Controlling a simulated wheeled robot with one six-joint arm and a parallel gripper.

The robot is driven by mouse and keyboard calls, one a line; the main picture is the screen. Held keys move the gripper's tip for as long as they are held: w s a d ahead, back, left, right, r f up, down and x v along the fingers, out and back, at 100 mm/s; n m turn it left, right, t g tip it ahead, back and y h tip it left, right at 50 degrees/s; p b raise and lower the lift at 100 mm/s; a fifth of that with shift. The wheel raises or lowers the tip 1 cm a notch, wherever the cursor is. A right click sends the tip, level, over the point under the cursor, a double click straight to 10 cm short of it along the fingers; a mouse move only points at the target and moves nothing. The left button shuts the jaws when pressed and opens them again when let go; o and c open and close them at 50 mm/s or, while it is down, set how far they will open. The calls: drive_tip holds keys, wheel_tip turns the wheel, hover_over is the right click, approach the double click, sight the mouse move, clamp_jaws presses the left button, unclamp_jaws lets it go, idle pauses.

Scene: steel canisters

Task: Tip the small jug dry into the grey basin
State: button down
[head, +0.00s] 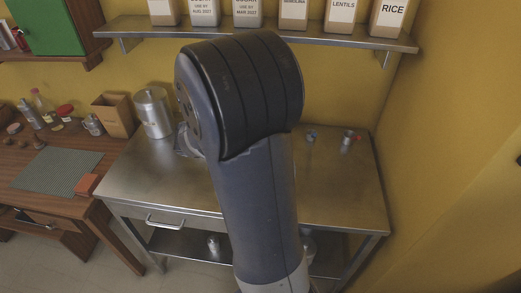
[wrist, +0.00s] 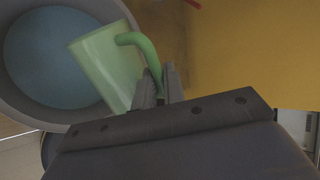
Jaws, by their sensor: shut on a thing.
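In the wrist view my gripper (wrist: 160,85) is shut on the handle of a pale green jug (wrist: 108,65). The jug looks tilted and overlaps the right side of a round grey basin (wrist: 24,108). The inside of the basin is blue-grey; I cannot tell whether it is liquid or the bare bottom. The jug's mouth and any contents are not clear to see. In the head view my own arm covers the middle of the steel table, and jug, basin and gripper cannot be made out there.
A steel canister (head: 153,113) stands at the back left of the steel table (head: 345,195). Small metal items (head: 347,141) are at the back right. A shelf (head: 330,37) with labelled boxes hangs above. A wooden desk (head: 50,195) adjoins on the left. The table's right front is clear.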

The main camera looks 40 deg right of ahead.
drive_tip(key=shift+r, duration=0.1)
idle(0.3)
drive_tip(key=shift+w+r+p, duration=0.15)
drive_tip(key=shift+r+p, duration=0.15)
drive_tip(key=shift+p, duration=0.6)
drive_tip(key=shift+w+d+p, duration=0.15)
drive_tip(key=shift+w+p, duration=0.05)
drive_tip(key=shift+p, duration=0.4)
drive_tip(key=shift+f, duration=0.15)
drive_tip(key=shift+w+d+r+n+g+p, duration=0.1)
drive_tip(key=shift+w+r+n+g+p, duration=0.25)
drive_tip(key=shift+p, duration=0.75)
drive_tip(key=shift+f, duration=0.1)
idle(0.9)
